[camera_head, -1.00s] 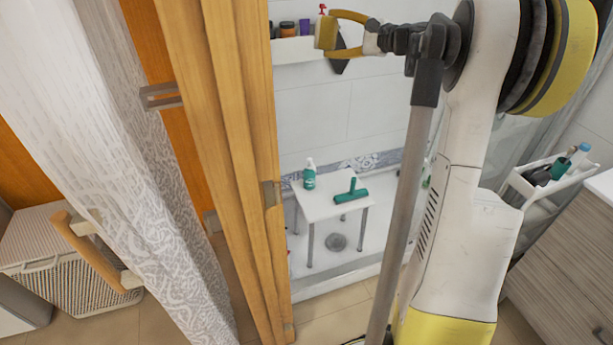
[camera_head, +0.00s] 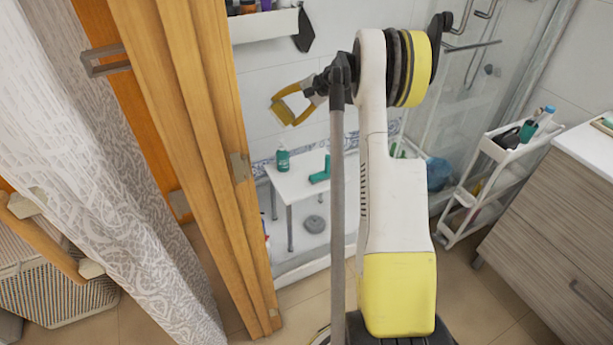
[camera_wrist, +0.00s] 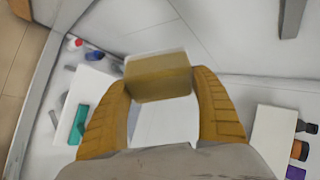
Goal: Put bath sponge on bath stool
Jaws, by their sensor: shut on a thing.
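The bath sponge (camera_wrist: 160,80) is a yellowish-brown block between my gripper's (camera_wrist: 160,92) two fingertips in the wrist view. My gripper (camera_head: 283,107) is shut on it and holds it in the air, against the white tiled wall in the head view. The sponge is hard to tell apart from the yellow fingers there. The bath stool (camera_head: 296,184) is white with metal legs and stands below my gripper. A green bottle (camera_head: 283,158) and a green squeegee (camera_head: 321,172) are on its top. The stool (camera_wrist: 98,92) also shows at the left of the wrist view.
A white wall shelf (camera_head: 262,27) with several bottles is above, with a dark cloth (camera_head: 302,32) hanging beside it. A wooden door frame (camera_head: 205,150) and curtain stand left. A white cart (camera_head: 497,150) and cabinet (camera_head: 560,200) stand right. The stool's front has bare room.

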